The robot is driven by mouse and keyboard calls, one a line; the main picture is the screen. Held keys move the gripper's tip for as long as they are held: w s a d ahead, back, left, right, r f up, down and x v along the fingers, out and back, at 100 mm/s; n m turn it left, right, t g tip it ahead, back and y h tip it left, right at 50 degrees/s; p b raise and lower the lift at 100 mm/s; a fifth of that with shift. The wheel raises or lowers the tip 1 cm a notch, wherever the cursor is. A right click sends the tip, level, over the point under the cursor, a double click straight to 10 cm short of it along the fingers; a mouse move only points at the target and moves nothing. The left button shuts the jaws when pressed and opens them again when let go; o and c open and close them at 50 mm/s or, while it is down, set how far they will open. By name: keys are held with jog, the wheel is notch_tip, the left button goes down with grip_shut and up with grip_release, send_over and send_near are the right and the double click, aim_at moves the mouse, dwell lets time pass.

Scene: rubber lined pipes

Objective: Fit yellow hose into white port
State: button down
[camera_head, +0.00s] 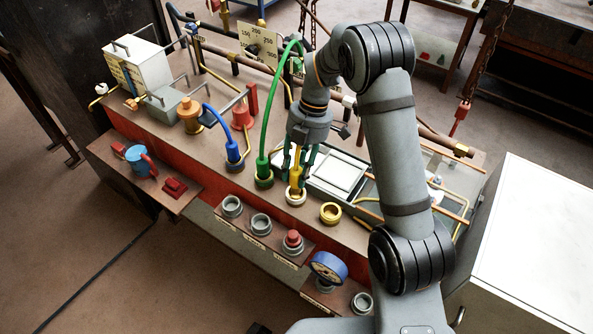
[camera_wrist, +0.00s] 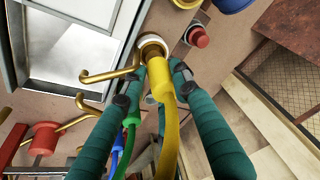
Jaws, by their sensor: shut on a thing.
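The yellow hose (camera_head: 297,166) hangs down between the green fingers of my gripper (camera_head: 297,175), which is shut on it. In the wrist view, my gripper (camera_wrist: 162,76) has a fingertip on each side of the yellow hose's thick end (camera_wrist: 160,88). The white port (camera_head: 295,199) is a pale ring on the brown bench top, directly below the gripper. In the wrist view, the hose's brass-coloured tip lies over the opening of the white port (camera_wrist: 150,41). I cannot tell how deep the tip sits. The hose looks roughly upright in the head view.
A green hose (camera_head: 265,135) stands in a green port left of the white port. A blue hose (camera_head: 224,126) stands in a blue port further left. An empty yellow ring (camera_head: 330,213) lies to the right. A pale tray (camera_head: 337,177) and thin copper pipes (camera_head: 445,202) are close by.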

aim_at(296, 180)
jog(key=shift+f+b, duration=1.35)
jog(key=shift+f, duration=0.15)
jog(key=c, duration=1.2)
grip_release()
jog(key=v, duration=1.2)
jog(key=x, duration=1.2)
jog(key=shift+r+p, duration=0.4)
jog(key=shift+r, duration=0.05)
jog(key=shift+f, duration=0.15)
